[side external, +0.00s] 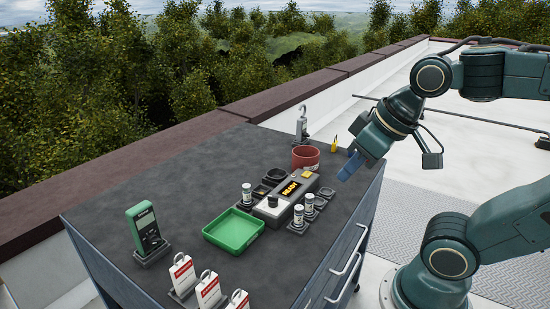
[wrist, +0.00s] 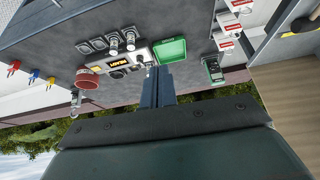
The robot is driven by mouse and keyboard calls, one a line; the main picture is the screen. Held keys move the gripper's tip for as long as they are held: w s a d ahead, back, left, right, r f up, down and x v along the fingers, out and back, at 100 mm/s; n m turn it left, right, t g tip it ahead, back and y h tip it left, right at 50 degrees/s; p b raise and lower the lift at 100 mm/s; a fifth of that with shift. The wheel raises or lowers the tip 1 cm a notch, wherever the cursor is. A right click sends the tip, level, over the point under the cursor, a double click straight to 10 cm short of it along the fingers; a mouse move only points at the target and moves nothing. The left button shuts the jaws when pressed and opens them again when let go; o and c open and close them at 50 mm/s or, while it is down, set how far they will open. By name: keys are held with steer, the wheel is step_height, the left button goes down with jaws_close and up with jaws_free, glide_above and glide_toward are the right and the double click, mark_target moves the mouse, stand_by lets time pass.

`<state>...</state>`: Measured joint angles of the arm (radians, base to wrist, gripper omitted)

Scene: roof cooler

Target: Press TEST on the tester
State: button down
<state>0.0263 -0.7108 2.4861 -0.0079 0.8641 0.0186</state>
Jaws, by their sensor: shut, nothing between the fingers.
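The tester (side external: 289,192) is a grey box on the dark bench, with a lit yellow display reading READY, a pale panel and a dark round knob (side external: 272,201). It also shows in the wrist view (wrist: 104,66). I cannot make out a TEST label in either view. My gripper (side external: 350,165) is shut and empty, with blue fingers pointing down and left. It is above the right side of the bench, to the right of the tester and apart from it. In the wrist view, my fingers (wrist: 157,72) cover the bench close to the tester's end.
A green tray (side external: 219,242) lies left of the tester, a red bowl (side external: 306,160) behind it. Several small cylinders (side external: 309,204) stand in holders around it. A green handheld device (side external: 142,225) and red-white tags (side external: 182,272) stand farther left and in front. The front right of the bench is clear.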

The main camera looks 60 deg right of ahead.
steer(key=w+d+m, duration=0.3)
steer(key=w+d, duration=0.1)
steer(key=w, duration=0.4)
steer(key=m+t+h, duration=0.3)
steer(key=m+h, duration=0.1)
steer(key=m, duration=0.7)
glide_above(309, 176)
step_height(309, 176, down, 12)
steer(key=r, duration=0.1)
steer(key=shift+d+f+n, duration=0.15)
steer(key=shift+f+n, duration=0.05)
steer(key=shift+n, duration=0.1)
steer(key=shift+f, duration=0.15)
steer(key=shift+f, duration=4.25)
steer(key=shift+f, duration=0.2)
steer(key=shift+f, duration=0.25)
